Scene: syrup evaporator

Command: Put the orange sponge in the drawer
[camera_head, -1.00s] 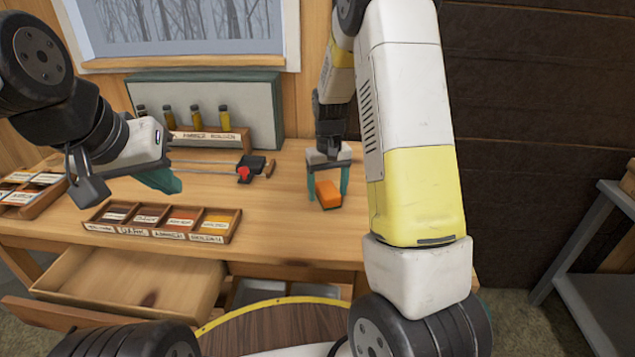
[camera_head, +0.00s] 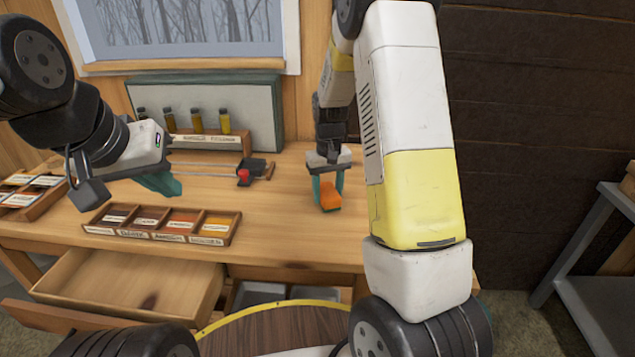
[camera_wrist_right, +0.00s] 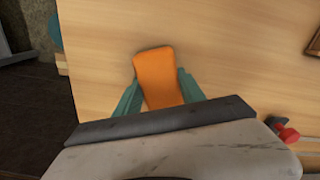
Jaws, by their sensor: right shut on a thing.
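The orange sponge (camera_head: 329,196) is on or just above the right part of the wooden table; the gap beneath it is too small to judge. My right gripper (camera_head: 328,190) points down and is shut on the sponge, with a teal finger on each side. The right wrist view also shows the sponge (camera_wrist_right: 157,75) between both fingers. The wooden drawer (camera_head: 130,285) stands pulled out below the table's front at left, and its inside looks empty. My left gripper (camera_head: 165,183) is over the left of the table, holding nothing visible; its finger gap is unclear.
A sectioned wooden tray (camera_head: 162,223) with coloured samples lies near the table's front edge, above the drawer. A rack of small bottles (camera_head: 210,135) stands at the back. A tool with a red knob (camera_head: 243,177) lies between the grippers. A grey shelf (camera_head: 590,260) is at right.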

